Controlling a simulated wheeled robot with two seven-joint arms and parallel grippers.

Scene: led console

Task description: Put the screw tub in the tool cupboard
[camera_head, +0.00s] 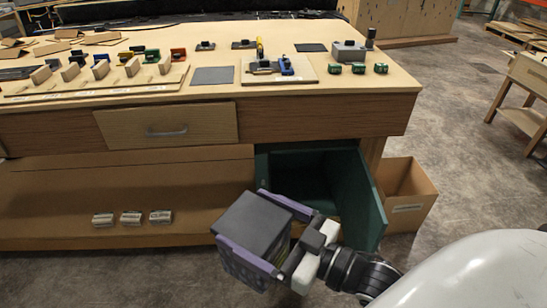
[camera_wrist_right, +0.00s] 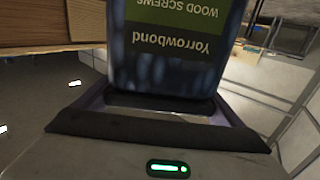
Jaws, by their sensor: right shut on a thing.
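The screw tub (camera_head: 254,226) is a dark box with a grey lid, held in front of the bench. In the right wrist view its label reads "Yorrowbond WOOD SCREWS" upside down on the tub (camera_wrist_right: 165,75). My right gripper (camera_head: 262,236) is shut on the tub, with purple fingers along two of its sides. The tool cupboard (camera_head: 300,175) is a green compartment under the bench, and its green door (camera_head: 362,200) stands open to the right. The tub is in front and to the left of the cupboard opening, outside it. My left gripper is not in view.
A wooden drawer front (camera_head: 167,127) with a handle is above and left of the cupboard. Several small packs lie on the lower ledge, such as one pack (camera_head: 131,218). A cardboard box (camera_head: 406,195) stands right of the door. The benchtop (camera_head: 215,100) holds clamps and blocks.

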